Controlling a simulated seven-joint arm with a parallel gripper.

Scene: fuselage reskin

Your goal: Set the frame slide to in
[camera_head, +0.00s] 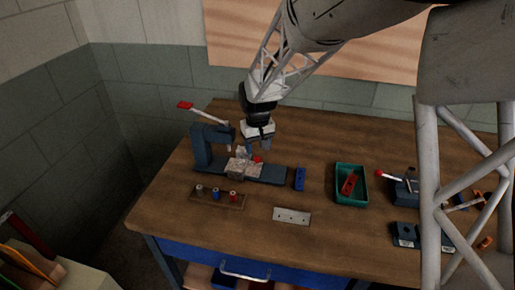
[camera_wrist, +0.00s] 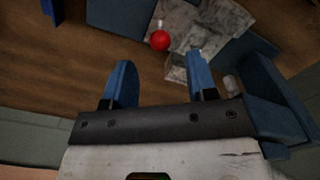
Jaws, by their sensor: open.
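A blue bench press (camera_head: 205,150) stands at the left of the wooden bench, with a long lever ending in a red grip. On its blue base is a grey, mottled block (camera_head: 240,168) with a small red knob (camera_head: 257,159), which seem to be the frame slide. In the wrist view the red knob (camera_wrist: 160,40) sits on a short pale stem at the edge of the mottled block (camera_wrist: 205,25). My gripper (camera_head: 256,149) is above the base, close to the knob. Its blue fingers (camera_wrist: 160,65) are apart and empty, with the knob just beyond their tips. I cannot tell the slide's position.
A wooden rack (camera_head: 217,201) with several small coloured pegs lies in front of the press. A blue block (camera_head: 299,179), a pale drilled plate (camera_head: 292,216) and a green tray (camera_head: 351,198) with a red part are to the right. Another lever device (camera_head: 404,190) stands farther right.

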